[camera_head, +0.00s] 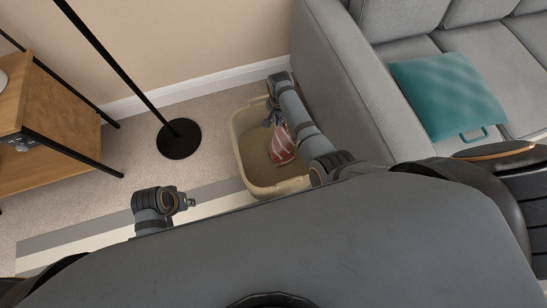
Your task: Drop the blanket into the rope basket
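The rope basket (245,171) is a beige, open-topped tub with rounded corners and a handle loop, standing on the carpet beside the sofa. The blanket (284,150) is a small red cloth with pale stripes, inside the basket's outline. It narrows upward to my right gripper (272,120), which looks shut on its top end. I cannot tell if its lower end touches the basket floor. My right forearm passes over the basket's right side and hides part of its rim. My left gripper (190,202) is left of the basket, apart from it and empty; its fingers are too small to read.
A grey sofa (345,90) stands close on the right, with a teal cushion-like item (447,92) on its seat. A black lamp base (179,139) with a slanting pole stands left of the basket. A wooden side table (60,115) is at far left. A wall is behind.

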